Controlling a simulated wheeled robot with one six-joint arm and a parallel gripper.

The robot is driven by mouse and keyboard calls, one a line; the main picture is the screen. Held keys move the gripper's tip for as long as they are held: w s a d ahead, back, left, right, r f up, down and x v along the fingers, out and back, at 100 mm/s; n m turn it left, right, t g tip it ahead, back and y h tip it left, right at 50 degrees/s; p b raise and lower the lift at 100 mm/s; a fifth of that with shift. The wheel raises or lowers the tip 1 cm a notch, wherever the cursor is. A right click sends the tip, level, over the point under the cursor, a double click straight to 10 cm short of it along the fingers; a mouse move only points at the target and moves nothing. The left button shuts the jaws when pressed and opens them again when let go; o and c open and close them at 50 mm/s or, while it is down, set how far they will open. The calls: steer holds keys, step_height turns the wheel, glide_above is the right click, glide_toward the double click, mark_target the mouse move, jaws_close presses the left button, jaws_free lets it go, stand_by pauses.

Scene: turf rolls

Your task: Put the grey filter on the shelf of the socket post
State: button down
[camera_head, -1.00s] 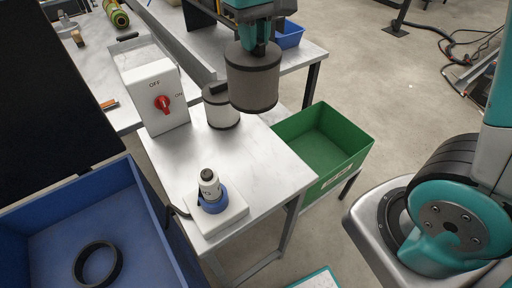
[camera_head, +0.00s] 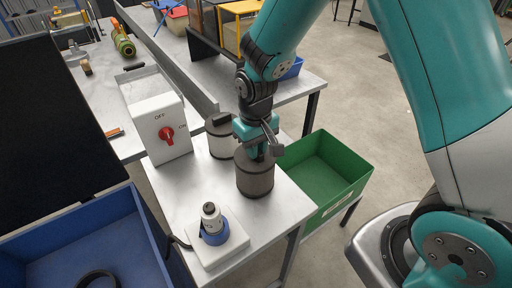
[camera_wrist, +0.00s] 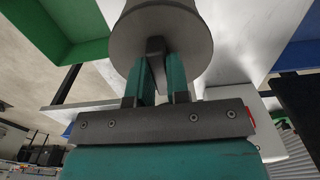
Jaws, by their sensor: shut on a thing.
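The grey filter (camera_head: 255,178) is a dark grey cylinder, upright over the right side of the small metal table (camera_head: 176,187). I cannot tell whether its base touches the tabletop. My gripper (camera_head: 262,150) comes down from above and is shut on the grip at the filter's top. In the wrist view, my gripper's teal fingers (camera_wrist: 156,66) close on a dark grip on the filter (camera_wrist: 160,32).
A lighter canister with a dark top (camera_head: 220,142) stands just left of the filter. A white switch box with a red knob (camera_head: 162,132) stands behind left. A green bin (camera_head: 345,178) is on the right, a blue bin (camera_head: 95,240) at front left.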

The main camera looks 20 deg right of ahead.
steer(key=shift+f, duration=0.4)
steer(key=shift+f, duration=0.15)
steer(key=c, duration=1.1)
jaws_free()
step_height(320, 180, up, 12)
steer(key=b, duration=0.2)
steer(key=s+a+r+n+y, duration=0.2)
steer(key=s+r, duration=0.1)
steer(key=s, duration=0.7)
steer(key=s+a+r+n+y, duration=0.2)
steer(key=s+r+n, duration=0.1)
steer(key=s, duration=0.7)
steer(key=shift+a+r, duration=0.15)
steer(key=shift+r, duration=0.25)
